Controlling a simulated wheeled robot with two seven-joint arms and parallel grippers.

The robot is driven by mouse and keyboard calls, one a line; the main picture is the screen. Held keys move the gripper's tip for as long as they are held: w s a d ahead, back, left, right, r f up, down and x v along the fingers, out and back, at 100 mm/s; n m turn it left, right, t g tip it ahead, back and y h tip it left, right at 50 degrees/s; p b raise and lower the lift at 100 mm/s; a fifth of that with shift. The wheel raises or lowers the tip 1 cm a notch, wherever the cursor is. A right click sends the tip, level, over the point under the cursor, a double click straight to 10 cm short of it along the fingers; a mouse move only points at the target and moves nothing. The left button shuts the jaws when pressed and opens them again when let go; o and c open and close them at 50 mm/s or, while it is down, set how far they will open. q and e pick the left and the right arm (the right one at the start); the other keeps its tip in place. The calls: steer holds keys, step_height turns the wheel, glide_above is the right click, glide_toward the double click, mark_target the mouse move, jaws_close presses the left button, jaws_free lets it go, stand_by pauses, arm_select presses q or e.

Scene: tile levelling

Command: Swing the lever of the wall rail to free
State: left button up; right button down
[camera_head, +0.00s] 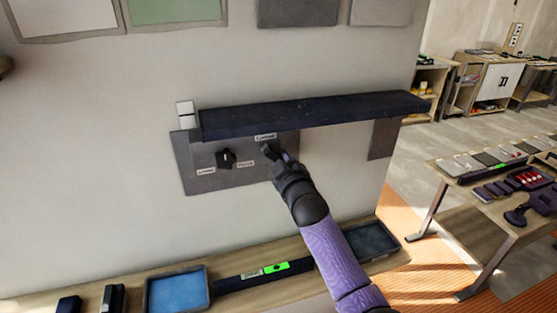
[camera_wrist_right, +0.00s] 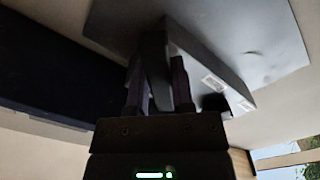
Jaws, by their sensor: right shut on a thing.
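The wall rail (camera_head: 310,112) is a long dark bar fixed across the wall, with a grey plate (camera_head: 196,172) below it. A short dark lever (camera_head: 267,149) sits on the plate's right part, under a small white label. My right gripper (camera_head: 279,158) is shut on this lever, and its hand hides part of it. In the right wrist view the lever (camera_wrist_right: 155,60) stands between my two purple fingers (camera_wrist_right: 157,88), close to the plate (camera_wrist_right: 235,30). The lever's exact angle is hard to tell. My left gripper is not in view.
A black star-shaped knob (camera_head: 226,158) is on the plate's left part, between small labels. Below, a wooden bench (camera_head: 130,283) holds a blue tray (camera_head: 177,290) and a black device with a green display (camera_head: 264,273). A table with tools (camera_head: 478,222) stands at right.

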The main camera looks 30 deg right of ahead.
steer(key=n, duration=0.1)
steer(key=r+n+p, duration=0.1)
steer(key=n, duration=0.1)
steer(key=d+n, duration=0.1)
steer(key=n, duration=0.1)
steer(key=shift+s+r+p, duration=0.1)
steer(key=shift+r+p, duration=0.15)
steer(key=shift+p, duration=0.05)
steer(key=shift+n, duration=0.4)
steer(key=shift+c, duration=2.4)
jaws_free()
steer(key=shift+s+a, duration=0.1)
steer(key=v, duration=0.9)
steer(key=shift+s, duration=0.3)
steer(key=shift+a, duration=0.1)
